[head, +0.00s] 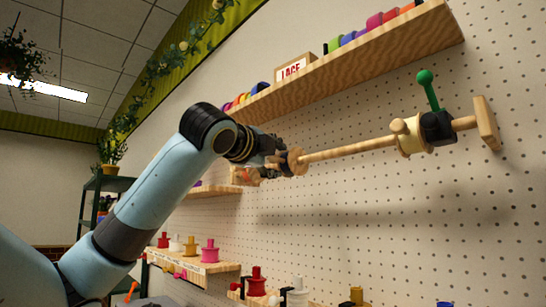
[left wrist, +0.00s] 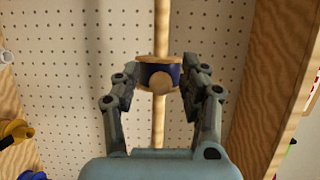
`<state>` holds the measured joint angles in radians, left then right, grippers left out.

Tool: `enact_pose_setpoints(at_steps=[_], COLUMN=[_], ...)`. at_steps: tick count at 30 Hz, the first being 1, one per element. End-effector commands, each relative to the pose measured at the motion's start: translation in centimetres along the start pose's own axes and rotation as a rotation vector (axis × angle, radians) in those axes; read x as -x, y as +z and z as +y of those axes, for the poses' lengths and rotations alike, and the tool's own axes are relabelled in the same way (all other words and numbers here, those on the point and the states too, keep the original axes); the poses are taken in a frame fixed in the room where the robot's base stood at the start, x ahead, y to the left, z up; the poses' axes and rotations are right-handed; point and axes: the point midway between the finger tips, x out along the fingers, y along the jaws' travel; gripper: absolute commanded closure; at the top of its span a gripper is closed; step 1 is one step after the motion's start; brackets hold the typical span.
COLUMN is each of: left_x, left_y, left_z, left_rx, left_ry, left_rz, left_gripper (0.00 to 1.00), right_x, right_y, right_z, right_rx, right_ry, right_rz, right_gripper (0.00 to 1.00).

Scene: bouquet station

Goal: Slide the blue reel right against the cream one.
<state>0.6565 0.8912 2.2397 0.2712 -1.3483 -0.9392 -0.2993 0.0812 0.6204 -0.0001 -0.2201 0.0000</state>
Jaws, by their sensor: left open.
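The blue reel (left wrist: 160,76) has wooden end discs and a round wooden knob, and sits on a pale wooden rod (left wrist: 160,130). In the head view a wooden disc of the blue reel (head: 296,161) shows at my gripper; its blue part is mostly hidden. My left gripper (head: 281,163) is open, with one finger on each side of the blue reel in the left wrist view (left wrist: 161,80). I cannot tell whether the fingers touch it. The cream reel (head: 409,139) is farther right on the rod, with bare rod between the reels. My right gripper is not in view.
A black clamp (head: 436,127) with a green knob (head: 425,78) sits beside the cream reel, before the wooden end bracket (head: 486,122). A shelf (head: 350,58) with ribbon spools runs above the rod. Lower shelves hold more spools. A pegboard wall (head: 400,220) lies behind.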

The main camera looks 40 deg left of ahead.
Motion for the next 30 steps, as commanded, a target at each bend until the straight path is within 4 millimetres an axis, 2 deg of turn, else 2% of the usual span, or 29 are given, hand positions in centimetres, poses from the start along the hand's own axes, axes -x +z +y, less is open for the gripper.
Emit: enact_pose_setpoints(at_steps=[3,13,30], left_x=[0.02,0.03,0.03], left_y=[0.0,0.0,-0.01], left_z=[0.02,0.03,-0.01], left_rx=[0.0,0.0,-0.001], left_ry=[0.0,0.001,0.002], left_rz=[0.0,0.0,0.0], left_gripper=[0.56,0.99,1.0], right_x=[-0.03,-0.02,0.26], right_y=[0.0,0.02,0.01], right_z=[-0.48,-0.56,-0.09], right_rx=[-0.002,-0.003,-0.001], right_ry=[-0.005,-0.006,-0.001], right_rz=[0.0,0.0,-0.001], right_gripper=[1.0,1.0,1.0])
